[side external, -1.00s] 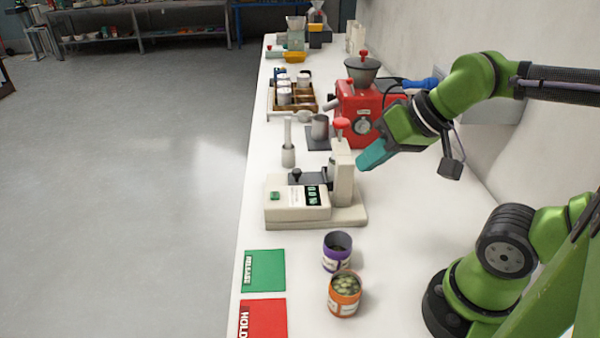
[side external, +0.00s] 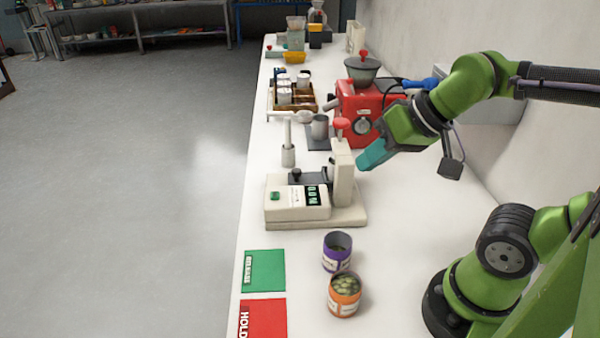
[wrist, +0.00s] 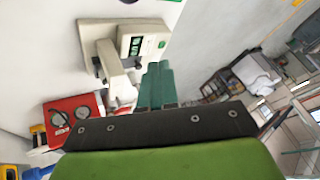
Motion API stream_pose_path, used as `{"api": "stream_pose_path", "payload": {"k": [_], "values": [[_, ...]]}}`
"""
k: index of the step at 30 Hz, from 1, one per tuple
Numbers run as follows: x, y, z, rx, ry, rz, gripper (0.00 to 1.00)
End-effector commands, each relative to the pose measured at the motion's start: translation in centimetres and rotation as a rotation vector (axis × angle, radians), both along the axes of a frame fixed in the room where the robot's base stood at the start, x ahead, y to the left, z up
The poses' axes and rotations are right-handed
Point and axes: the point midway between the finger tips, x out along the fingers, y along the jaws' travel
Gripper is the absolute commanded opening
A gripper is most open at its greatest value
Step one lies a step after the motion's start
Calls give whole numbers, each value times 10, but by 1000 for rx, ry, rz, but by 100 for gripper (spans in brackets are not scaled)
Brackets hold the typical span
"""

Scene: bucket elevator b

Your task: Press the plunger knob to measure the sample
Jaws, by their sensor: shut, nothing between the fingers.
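The measuring device (side external: 296,213) is a cream unit with a small display and a green button, standing on the white bench. Its upright column carries a red plunger knob (side external: 341,124) on top. My gripper (side external: 362,164) has teal fingers, shut and empty, tilted down to the left. In the side view the fingertips appear just right of the column and below the knob's height; depth between them is unclear. In the wrist view the closed fingers (wrist: 157,84) point toward the device (wrist: 139,44), and the knob is mostly hidden near the column (wrist: 120,88).
A red grinder (side external: 352,103) with a hopper stands behind the device. A purple can (side external: 337,254) and an orange can (side external: 344,296) stand in front. A green card (side external: 264,271) and a red card (side external: 263,319) lie at the front left. Bench right of the device is clear.

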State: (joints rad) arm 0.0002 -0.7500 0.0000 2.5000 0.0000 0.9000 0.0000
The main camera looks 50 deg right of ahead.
Motion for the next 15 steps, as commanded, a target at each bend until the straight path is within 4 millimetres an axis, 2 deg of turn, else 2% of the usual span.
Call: {"api": "stream_pose_path", "payload": {"k": [4,7,11,15], "values": [[4,-9,-6,2,31,-39,0],[20,-24,-5,11,57,-100,0],[59,-59,8,36,56,-226,0],[104,-106,25,67,19,-368,0]]}}
